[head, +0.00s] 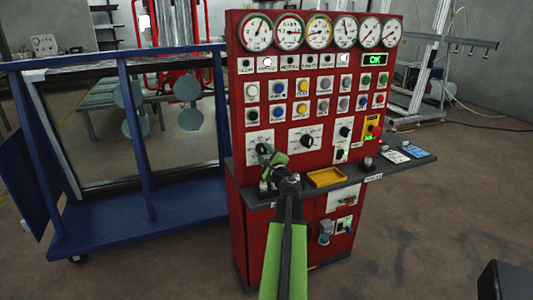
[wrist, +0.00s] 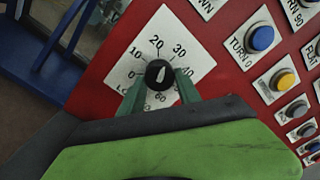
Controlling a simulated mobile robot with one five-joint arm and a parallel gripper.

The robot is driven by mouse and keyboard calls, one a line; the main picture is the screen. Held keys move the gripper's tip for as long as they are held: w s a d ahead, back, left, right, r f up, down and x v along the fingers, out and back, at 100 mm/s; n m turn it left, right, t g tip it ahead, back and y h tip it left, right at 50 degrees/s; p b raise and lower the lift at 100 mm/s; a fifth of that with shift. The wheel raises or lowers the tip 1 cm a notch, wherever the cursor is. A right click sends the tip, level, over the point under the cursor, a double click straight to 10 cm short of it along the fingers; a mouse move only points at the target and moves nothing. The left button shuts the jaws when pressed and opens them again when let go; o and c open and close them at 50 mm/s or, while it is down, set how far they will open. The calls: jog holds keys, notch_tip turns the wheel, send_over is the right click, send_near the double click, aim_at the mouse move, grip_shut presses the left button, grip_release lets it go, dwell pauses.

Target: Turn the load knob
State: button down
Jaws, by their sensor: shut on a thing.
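The load knob (wrist: 158,75) is a round black knob with a white pointer mark, on a white dial plate (wrist: 178,45) numbered from 0 to 60. The pointer lies nearly upright in the wrist view, tilted slightly right; its exact reading is unclear. My gripper (wrist: 159,90) has its two green fingers on either side of the knob, shut on it. The green gripper body hides the plate's lower part. In the head view my gripper (head: 264,152) reaches the white dial plate (head: 260,136) at the panel's lower left and mostly hides the knob.
The red control panel (head: 238,100) carries gauges (head: 319,31), several coloured buttons and another black dial knob (head: 307,141) to the right. A grey shelf (head: 345,177) with a yellow tray (head: 326,177) juts out below. A blue frame (head: 138,140) stands at left.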

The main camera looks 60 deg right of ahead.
jog(key=shift+s+m, duration=0.1)
jog(key=shift+m, duration=2.3)
jog(key=c, duration=0.8)
grip_release()
jog(key=shift+c, duration=0.2)
